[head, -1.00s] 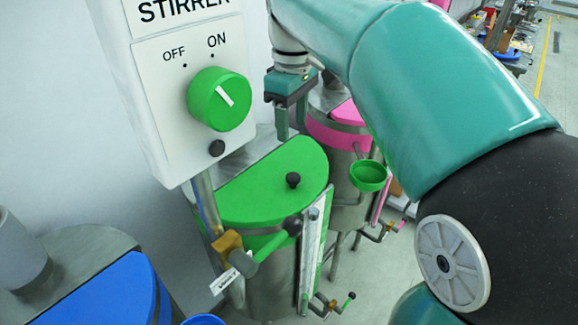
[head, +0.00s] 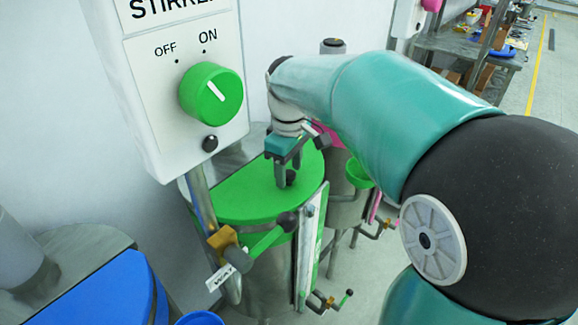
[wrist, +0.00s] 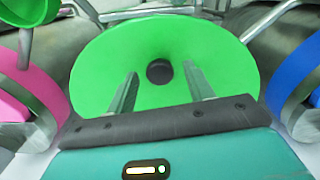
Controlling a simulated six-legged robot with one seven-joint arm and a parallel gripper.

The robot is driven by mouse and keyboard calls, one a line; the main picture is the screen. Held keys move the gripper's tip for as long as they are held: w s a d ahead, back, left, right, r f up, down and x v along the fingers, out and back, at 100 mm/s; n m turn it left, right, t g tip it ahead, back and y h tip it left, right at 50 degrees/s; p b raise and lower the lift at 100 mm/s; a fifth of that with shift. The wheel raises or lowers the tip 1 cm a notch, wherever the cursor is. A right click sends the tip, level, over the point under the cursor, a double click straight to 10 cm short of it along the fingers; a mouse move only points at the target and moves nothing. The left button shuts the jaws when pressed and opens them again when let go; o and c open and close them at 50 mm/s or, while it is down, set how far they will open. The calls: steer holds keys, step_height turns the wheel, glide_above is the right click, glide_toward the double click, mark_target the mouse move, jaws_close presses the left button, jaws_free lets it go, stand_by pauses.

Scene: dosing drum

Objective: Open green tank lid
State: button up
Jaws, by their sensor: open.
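The green tank lid (head: 245,198) lies flat and closed on the steel tank in the middle of the head view. It fills the centre of the wrist view (wrist: 215,60). A black knob (head: 291,178) stands on the lid; in the wrist view the knob (wrist: 159,72) shows between and beyond the fingers. My gripper (head: 283,178) is open and points down at the knob, with a finger on either side of it in the picture. The gripper (wrist: 160,90) holds nothing. I cannot tell whether the fingers touch the knob.
A white stirrer panel with a green dial (head: 211,93) stands behind left. A blue lid (head: 105,298) is at lower left. A pink-banded tank (head: 347,200) with a green funnel (head: 358,174) stands behind right.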

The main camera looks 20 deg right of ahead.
jaws_close()
steer(key=shift+r, duration=0.1)
